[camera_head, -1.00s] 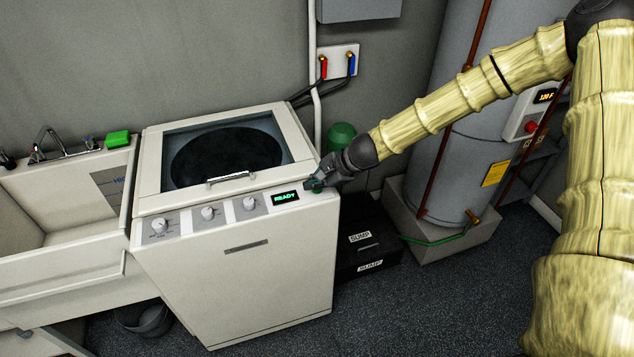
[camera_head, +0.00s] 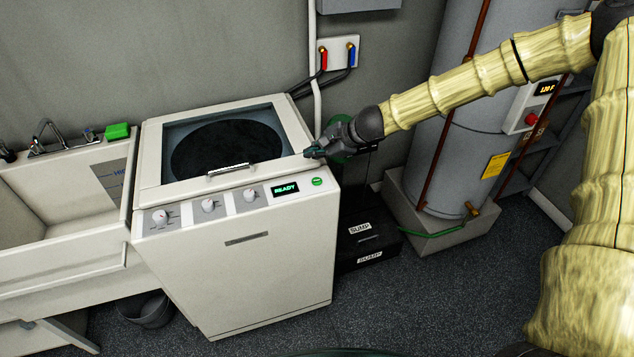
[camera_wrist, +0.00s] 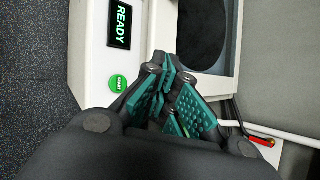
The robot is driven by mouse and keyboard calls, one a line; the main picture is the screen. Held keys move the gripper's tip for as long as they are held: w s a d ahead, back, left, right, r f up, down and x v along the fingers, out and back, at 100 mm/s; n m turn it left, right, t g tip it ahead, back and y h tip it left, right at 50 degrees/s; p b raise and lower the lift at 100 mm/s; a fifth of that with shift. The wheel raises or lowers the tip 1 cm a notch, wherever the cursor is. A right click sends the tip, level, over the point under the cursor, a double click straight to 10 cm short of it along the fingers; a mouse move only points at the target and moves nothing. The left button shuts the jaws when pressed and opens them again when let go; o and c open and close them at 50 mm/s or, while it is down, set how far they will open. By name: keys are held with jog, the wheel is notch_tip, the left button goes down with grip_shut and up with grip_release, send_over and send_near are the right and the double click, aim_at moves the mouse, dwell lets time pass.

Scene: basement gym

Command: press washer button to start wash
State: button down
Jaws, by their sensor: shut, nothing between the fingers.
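The white washer (camera_head: 240,260) stands with its lid shut and a dark round window on top. Its display (camera_head: 286,189) reads READY in green; the display also shows in the wrist view (camera_wrist: 121,24). The green start button (camera_head: 317,182) is right of the display, uncovered, and shows in the wrist view (camera_wrist: 118,83) left of my fingers. My gripper (camera_head: 312,153) is shut and empty above the washer's right edge, beyond the button and apart from it. Its teal finger pads (camera_wrist: 172,98) fill the middle of the wrist view.
Several knobs (camera_head: 208,206) line the panel. A sink (camera_head: 40,215) with a green sponge (camera_head: 117,131) adjoins on the left. Red and blue valves with hoses (camera_head: 338,56) are on the wall behind. A black sump box (camera_head: 365,245) and a grey water heater (camera_head: 440,140) stand right.

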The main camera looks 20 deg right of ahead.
aim_at(315, 182)
jog(key=shift+f+b, duration=3)
jog(key=shift+f, duration=0.9)
jog(key=shift+f+b, duration=0.35)
jog(key=shift+f, duration=0.05)
jog(key=shift+f+b, duration=0.35)
jog(key=shift+f, duration=0.05)
jog(key=shift+r, duration=0.15)
jog(key=shift+r+p, duration=0.65)
jog(key=shift+r, duration=0.05)
jog(key=shift+r+p, duration=2.1)
jog(key=shift+r, duration=0.45)
